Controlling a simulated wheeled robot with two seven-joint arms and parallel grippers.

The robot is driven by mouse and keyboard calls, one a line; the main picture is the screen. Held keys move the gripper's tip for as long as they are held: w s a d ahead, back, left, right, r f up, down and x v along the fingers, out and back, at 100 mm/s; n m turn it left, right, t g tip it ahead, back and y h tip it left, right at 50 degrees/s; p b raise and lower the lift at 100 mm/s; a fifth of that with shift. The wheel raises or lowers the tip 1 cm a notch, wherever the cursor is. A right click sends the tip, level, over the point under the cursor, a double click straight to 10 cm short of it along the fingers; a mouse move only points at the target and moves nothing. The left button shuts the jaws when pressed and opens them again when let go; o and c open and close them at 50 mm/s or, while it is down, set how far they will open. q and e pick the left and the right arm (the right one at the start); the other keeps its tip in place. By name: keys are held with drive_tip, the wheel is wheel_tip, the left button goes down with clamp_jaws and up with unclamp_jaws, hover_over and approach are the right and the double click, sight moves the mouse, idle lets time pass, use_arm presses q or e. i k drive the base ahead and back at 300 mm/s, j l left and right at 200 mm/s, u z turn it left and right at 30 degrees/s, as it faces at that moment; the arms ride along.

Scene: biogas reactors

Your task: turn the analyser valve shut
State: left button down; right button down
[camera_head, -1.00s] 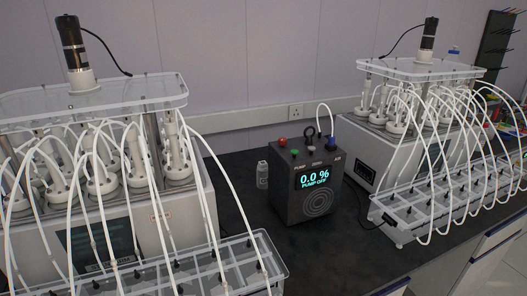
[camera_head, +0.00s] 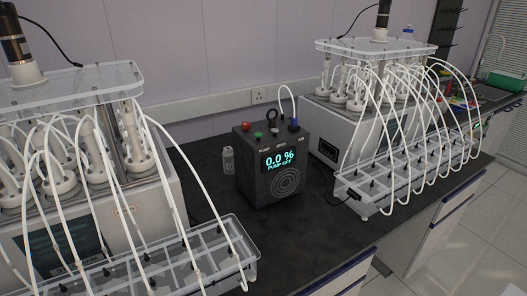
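The analyser (camera_head: 271,166) is a dark box on the black bench between two reactor units. Its screen (camera_head: 279,160) reads 0.0 % and PUMP OFF. On its top are a red button (camera_head: 246,126), a green button (camera_head: 258,135), a dark ring-shaped part (camera_head: 271,116) and a blue part (camera_head: 294,124) with a white tube rising from it. I cannot tell for sure which of these is the valve or how it is set. Neither of my grippers is in view.
A left reactor unit (camera_head: 75,90) with a clear tube rack (camera_head: 160,262) stands close by, and a right unit (camera_head: 374,46) with its rack (camera_head: 372,189) stands farther back. A small bottle (camera_head: 228,161) is left of the analyser. Bench (camera_head: 300,228) in front is clear.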

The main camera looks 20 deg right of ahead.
sight(245, 125)
drive_tip(key=l+u, duration=0.4)
drive_tip(key=l, duration=0.35)
drive_tip(key=k+l+u, duration=0.1)
drive_tip(key=l+u, duration=0.25)
drive_tip(key=l, duration=0.4)
